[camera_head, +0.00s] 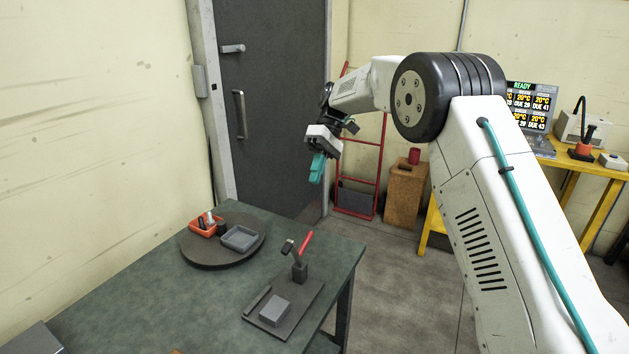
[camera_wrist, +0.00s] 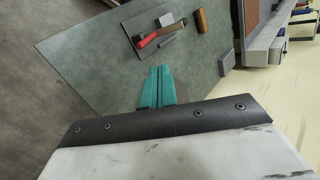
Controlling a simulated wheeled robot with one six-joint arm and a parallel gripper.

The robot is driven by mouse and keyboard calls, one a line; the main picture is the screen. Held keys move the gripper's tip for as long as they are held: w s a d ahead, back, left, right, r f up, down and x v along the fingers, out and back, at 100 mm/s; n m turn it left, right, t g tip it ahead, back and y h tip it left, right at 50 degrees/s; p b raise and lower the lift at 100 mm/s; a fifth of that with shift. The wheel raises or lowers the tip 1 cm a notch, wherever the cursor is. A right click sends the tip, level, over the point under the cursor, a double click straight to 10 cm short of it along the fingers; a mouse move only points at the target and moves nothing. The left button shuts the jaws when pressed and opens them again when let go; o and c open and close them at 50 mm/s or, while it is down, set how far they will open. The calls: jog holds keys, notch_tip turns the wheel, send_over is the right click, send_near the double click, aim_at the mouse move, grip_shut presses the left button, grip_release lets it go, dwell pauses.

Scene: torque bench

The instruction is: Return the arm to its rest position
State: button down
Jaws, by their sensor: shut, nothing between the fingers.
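My gripper (camera_head: 317,168) has teal fingers and hangs in the air beyond the right far corner of the green bench (camera_head: 150,280) in the head view. Its fingers point down and are shut together with nothing between them. In the wrist view the teal fingertips (camera_wrist: 161,70) lie side by side, with the bench top below them. My white arm reaches across the right of the head view, bent at a black joint. The gripper touches nothing that I can see.
A round turntable (camera_head: 215,262) holds a red bin (camera_head: 202,229) and a grey bin (camera_head: 240,238). A red-handled tool (camera_head: 304,243) stands in a block on a dark plate (camera_head: 262,328). A red hand truck (camera_head: 362,198), wooden box (camera_head: 405,195) and yellow table (camera_head: 598,168) stand behind.

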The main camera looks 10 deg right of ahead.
notch_tip(320, 180, down, 4)
jog(key=s+d+m, duration=0.1)
jog(key=s+m, duration=0.1)
jog(key=m, duration=0.1)
jog(key=s+d+r+m+t+h, duration=0.1)
jog(key=s+d, duration=0.4)
jog(key=s, duration=0.8)
jog(key=s+d+r+m+t+h, duration=0.1)
jog(key=s+d+r+m+t, duration=0.2)
jog(key=s, duration=1.1)
jog(key=s+d+r+m+t+h, duration=0.2)
jog(key=s+d+r+t, duration=0.2)
jog(key=s, duration=1)
jog(key=d, duration=0.3)
jog(key=shift+s+d+r+t, duration=0.25)
jog(key=shift+d+t, duration=0.1)
jog(key=shift+t, duration=0.05)
